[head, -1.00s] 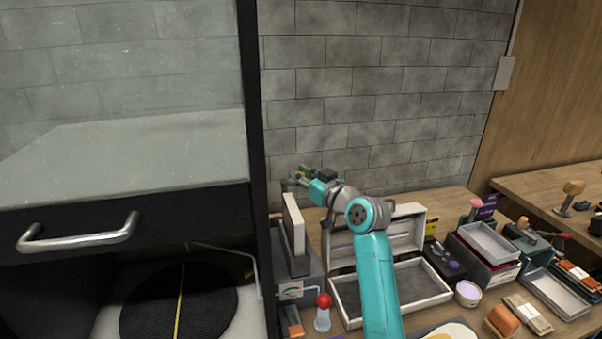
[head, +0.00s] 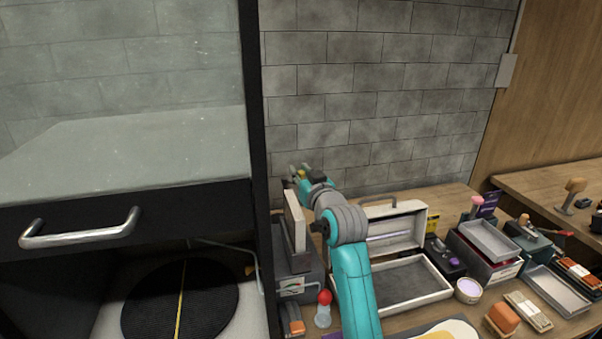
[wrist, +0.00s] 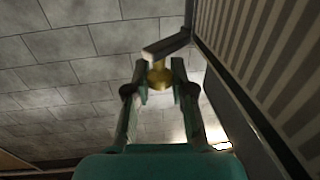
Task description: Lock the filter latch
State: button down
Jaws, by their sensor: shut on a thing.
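The filter latch shows in the wrist view as a grey bar (wrist: 166,46) with a brass knob (wrist: 159,77) below it. My gripper (wrist: 159,70) is shut on the knob, with one finger on each side. In the head view my gripper (head: 299,172) is small, above the top of the upright pale filter panel (head: 294,222). A yellow spot shows between its fingers there, and the latch bar is hard to make out. The pleated filter face (wrist: 275,45) is at the right of the wrist view. Whether the latch is locked cannot be told.
The filter unit's dark housing (head: 300,262) with a gauge (head: 291,285) stands beside the cabinet's black post (head: 256,150). A brick wall (head: 370,90) is close behind. An open case (head: 447,289), a red-topped bottle (head: 324,308) and several trays crowd the bench to the right.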

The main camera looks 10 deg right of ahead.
jog(key=c, duration=1)
grip_release()
jog(key=shift+s, duration=0.1)
jog(key=s, duration=0.4)
jog(key=s+d, duration=0.1)
jog(key=s, duration=0.6)
jog(key=shift+s+d, duration=0.25)
jog(key=shift+s, duration=0.1)
